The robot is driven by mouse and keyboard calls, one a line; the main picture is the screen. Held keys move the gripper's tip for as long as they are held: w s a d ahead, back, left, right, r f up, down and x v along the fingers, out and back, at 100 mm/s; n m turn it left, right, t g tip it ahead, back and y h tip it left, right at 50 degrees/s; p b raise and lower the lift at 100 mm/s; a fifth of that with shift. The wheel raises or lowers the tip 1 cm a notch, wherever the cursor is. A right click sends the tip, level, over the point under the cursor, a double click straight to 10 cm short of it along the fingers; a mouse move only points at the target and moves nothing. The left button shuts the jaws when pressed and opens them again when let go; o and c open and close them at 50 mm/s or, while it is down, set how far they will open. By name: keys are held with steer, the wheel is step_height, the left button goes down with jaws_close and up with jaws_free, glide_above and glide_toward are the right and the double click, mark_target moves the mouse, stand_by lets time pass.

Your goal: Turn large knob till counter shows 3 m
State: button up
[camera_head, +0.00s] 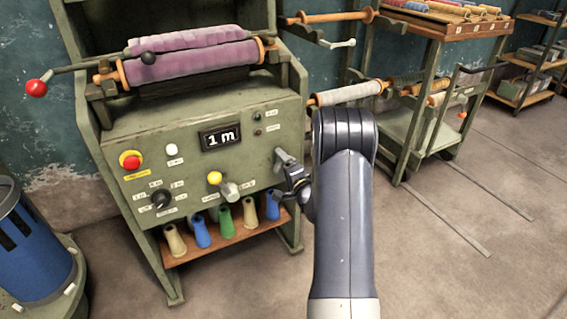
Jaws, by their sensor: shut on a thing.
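The counter (221,137) on the green machine's sloped front panel reads "1 m". My gripper (291,177) is at the panel's right end, shut on the large knob (283,158), a grey part sticking out there. The jaws and my wrist hide much of this grip, so the knob's full shape and its turn angle cannot be made out. A black rotary knob (161,199) with small labels around it sits at the panel's lower left, apart from my gripper.
A yellow-topped lever (215,178), a red button (131,162) and a white button (172,149) are on the panel. Coloured cones (226,222) stand on a shelf below. A blue bin (32,238) is at left, a cart (440,130) at right. Floor at front right is clear.

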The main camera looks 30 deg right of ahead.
steer(key=shift+m+p, duration=0.5)
steer(key=shift+m, duration=1.1)
steer(key=o, duration=1)
steer(key=s+p, duration=0.2)
steer(key=s, duration=0.9)
steer(key=shift+d, duration=0.2)
steer(key=shift+w, duration=0.15)
